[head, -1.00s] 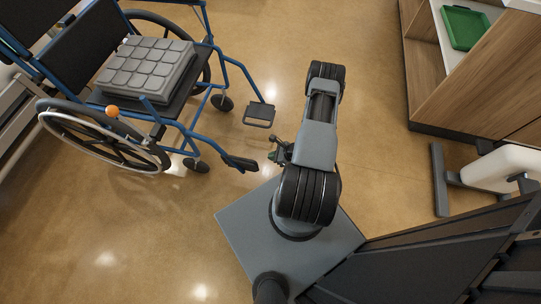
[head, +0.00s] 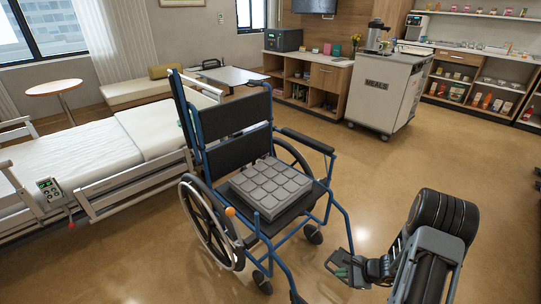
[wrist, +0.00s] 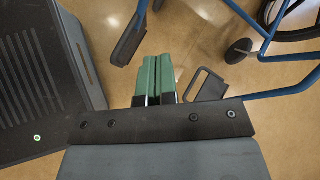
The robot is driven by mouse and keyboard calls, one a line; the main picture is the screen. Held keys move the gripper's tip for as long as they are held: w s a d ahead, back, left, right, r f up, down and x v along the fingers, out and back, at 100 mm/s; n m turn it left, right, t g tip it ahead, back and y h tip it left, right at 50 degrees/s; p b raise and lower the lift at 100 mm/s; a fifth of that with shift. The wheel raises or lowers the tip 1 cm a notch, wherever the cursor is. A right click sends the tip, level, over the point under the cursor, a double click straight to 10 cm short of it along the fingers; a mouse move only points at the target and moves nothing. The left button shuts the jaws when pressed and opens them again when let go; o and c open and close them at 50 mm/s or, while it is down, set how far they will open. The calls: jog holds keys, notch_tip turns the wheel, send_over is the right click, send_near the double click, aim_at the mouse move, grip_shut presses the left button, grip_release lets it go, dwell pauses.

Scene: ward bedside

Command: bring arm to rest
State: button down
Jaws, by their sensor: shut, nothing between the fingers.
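My arm (head: 432,262) shows at the lower right of the head view, folded with its dark joint uppermost. My gripper (head: 350,268) points left from it, close to the wheelchair's footrests in the picture. In the wrist view my gripper (wrist: 156,78) has its two green fingers side by side, shut and empty, above the bare floor. A wheelchair footrest (wrist: 205,85) shows just right of the fingers, and another (wrist: 128,40) just left of them. I cannot tell the exact gap between the fingers and the footrests.
The blue-framed wheelchair (head: 233,152) holds a grey segmented cushion (head: 270,185). A bed (head: 100,150) stands to its left. A meals cart (head: 388,88) and shelves (head: 484,88) stand at the back right. Open floor (head: 400,165) lies between the wheelchair and the cart.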

jog(key=s+a+r+n+h+p, duration=0.2)
jog(key=r+n+p, duration=0.4)
jog(key=r, duration=1.1)
jog(key=s+a+r+n+h+p, duration=0.3)
jog(key=s+a+r+n+p, duration=0.1)
jog(key=r, duration=1.3)
jog(key=s+a+r+n+h+p, duration=0.2)
jog(key=s+r+n+p, duration=0.3)
jog(key=r, duration=1.2)
jog(key=n+h+p, duration=0.1)
jog(key=n+p, duration=0.2)
jog(key=shift+s+a+g, duration=0.3)
jog(key=shift+s+a, duration=0.05)
jog(key=shift+a, duration=0.05)
